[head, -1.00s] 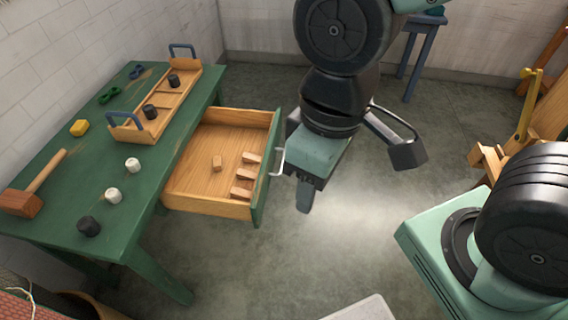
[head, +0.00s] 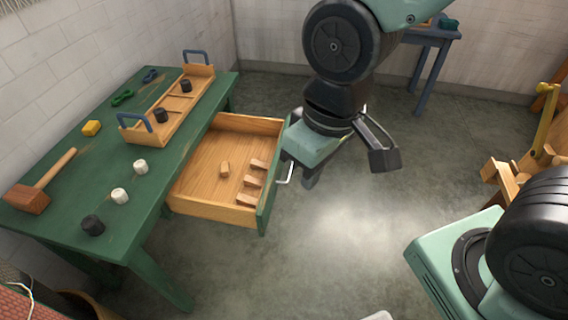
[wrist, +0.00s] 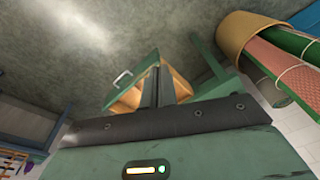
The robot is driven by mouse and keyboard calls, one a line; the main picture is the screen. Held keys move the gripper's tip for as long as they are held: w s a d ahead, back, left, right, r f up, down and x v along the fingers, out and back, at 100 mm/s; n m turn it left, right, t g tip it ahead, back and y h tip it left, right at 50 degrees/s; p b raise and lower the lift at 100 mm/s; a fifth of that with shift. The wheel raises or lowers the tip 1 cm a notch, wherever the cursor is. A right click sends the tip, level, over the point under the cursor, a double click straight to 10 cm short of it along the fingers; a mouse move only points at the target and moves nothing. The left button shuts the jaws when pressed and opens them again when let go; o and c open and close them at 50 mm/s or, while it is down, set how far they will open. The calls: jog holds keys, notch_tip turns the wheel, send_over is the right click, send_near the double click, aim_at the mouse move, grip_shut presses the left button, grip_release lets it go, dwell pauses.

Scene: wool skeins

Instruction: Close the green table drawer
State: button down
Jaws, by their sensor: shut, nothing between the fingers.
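The green table (head: 75,200) stands at the left, and its drawer is pulled well out. The drawer has a wooden inside (head: 205,175) and a green front (head: 270,187) with a pale bar handle (head: 286,174). Several small wooden blocks (head: 252,181) lie in it.
A blue stool (head: 430,60) stands at the back. Wooden equipment (head: 525,165) is at the right. The floor right of the drawer is open.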

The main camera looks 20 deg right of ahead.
jog(key=w+d+f+m+t+y+b, duration=0.1)
jog(key=w+d+f+m+t+b, duration=0.1)
jog(key=w+d+f+m+b, duration=0.45)
jog(key=w+d+f+m+t+b, duration=0.1)
jog(key=w+d+f+t, duration=0.15)
jog(key=w+f, duration=0.8)
jog(key=w+d+f+m+t+y+b, duration=0.1)
jog(key=w+d+f+m+t+b, duration=0.25)
jog(key=w+f, duration=0.5)
jog(key=shift+g, duration=0.9)
jog(key=w+a+f, duration=0.1)
jog(key=w+f, duration=0.1)
jog(key=w+a+f+b, duration=0.1)
jog(key=w+f, duration=0.1)
jog(key=w, duration=0.1)
jog(key=w+a+f, duration=0.1)
jog(key=w+f, duration=0.1)
jog(key=w, duration=0.1)
jog(key=shift+w+a+f+b, duration=0.1)
jog(key=shift+w+a+b, duration=0.05)
jog(key=shift+a+b, duration=0.25)
jog(key=shift+w+a, duration=0.2)
jog(key=shift+a, duration=0.1)
jog(key=shift+a, duration=0.1)
